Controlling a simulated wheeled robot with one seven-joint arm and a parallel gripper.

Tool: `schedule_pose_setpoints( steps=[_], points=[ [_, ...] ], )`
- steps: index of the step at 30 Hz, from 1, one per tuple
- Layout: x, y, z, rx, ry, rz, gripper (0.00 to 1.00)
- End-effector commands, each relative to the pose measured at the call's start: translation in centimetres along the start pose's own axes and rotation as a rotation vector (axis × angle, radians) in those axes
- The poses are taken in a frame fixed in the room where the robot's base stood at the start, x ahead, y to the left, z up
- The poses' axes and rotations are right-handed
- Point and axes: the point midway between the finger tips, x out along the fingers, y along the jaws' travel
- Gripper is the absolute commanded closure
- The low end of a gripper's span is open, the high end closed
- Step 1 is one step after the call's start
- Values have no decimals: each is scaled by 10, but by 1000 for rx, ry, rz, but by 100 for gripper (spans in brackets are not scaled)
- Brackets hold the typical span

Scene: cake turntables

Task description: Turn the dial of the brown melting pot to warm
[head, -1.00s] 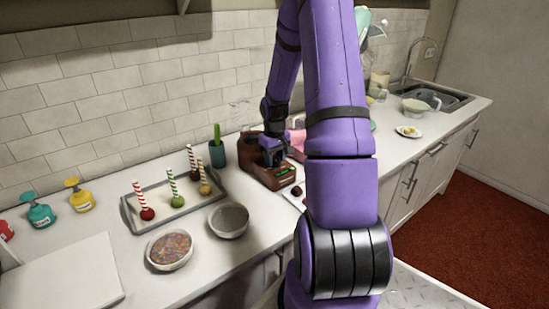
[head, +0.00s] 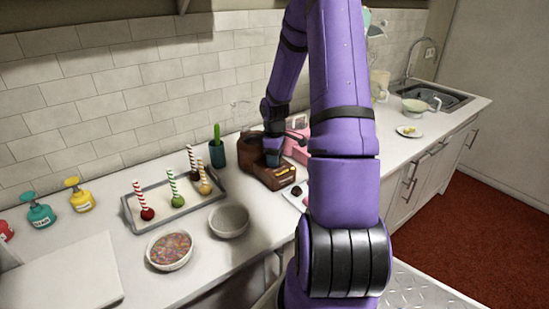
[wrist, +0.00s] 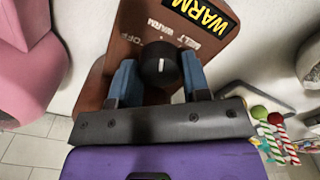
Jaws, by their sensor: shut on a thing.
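The brown melting pot (head: 250,150) stands on the counter near the wall, with a lit yellow display on its front. In the wrist view its brown panel (wrist: 115,52) shows the marks OFF, WARM and MELT, and the yellow display (wrist: 200,12) reads WARM. The black dial (wrist: 160,64) has a white line on the side nearer my gripper's palm. My gripper (head: 273,158) is at the pot's front; in the wrist view its blue fingers (wrist: 158,70) are shut on the dial, one on each side. The head view hides the dial.
A pink pot (head: 299,145) stands close on the right. Left are a tray (head: 178,212) of striped-stick treats, a green cup (head: 217,154) and two bowls, one empty (head: 229,220) and one with sprinkles (head: 169,250). A dark round treat (head: 296,191) lies in front.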

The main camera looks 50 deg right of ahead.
Motion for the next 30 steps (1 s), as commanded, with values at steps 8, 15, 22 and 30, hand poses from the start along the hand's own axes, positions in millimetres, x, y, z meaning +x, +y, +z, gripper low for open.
schedule_pose_setpoints(
  steps=[8,15,22,30],
  points=[
    [0,0,0,-23,1,1,81],
    [0,0,0,-22,1,1,81],
    [0,0,0,-22,0,1,31],
    [-5,0,0,-22,1,2,31]
  ],
)
